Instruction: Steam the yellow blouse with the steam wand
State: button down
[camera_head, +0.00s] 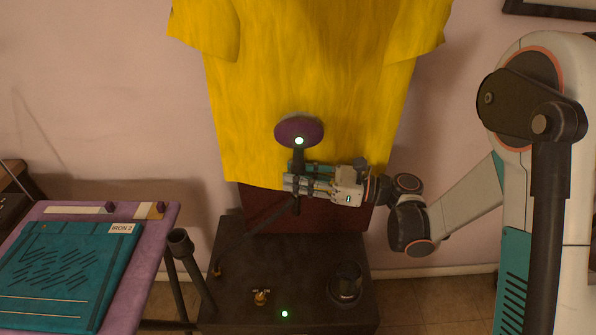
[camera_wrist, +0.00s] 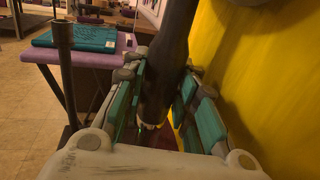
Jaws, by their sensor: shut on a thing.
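The yellow blouse (camera_head: 310,70) hangs in front of the pink wall, its lower edge above the dark steamer base. The steam wand has a dark purple oval head (camera_head: 297,130) with a lit pale green light, and a black handle below it. The head is in front of the lower middle of the blouse; I cannot tell whether it touches. My gripper (camera_head: 297,182) is shut on the wand's handle, holding it upright. In the wrist view, the black handle (camera_wrist: 168,65) stands between my teal finger pads, and the yellow blouse (camera_wrist: 265,75) is close on the right.
A dark steamer base (camera_head: 245,275) with a lit green light stands on the floor below the blouse. A hose runs from the wand to it.

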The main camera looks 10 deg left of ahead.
jog(key=shift+f, duration=1.55)
jog(key=shift+d, duration=0.1)
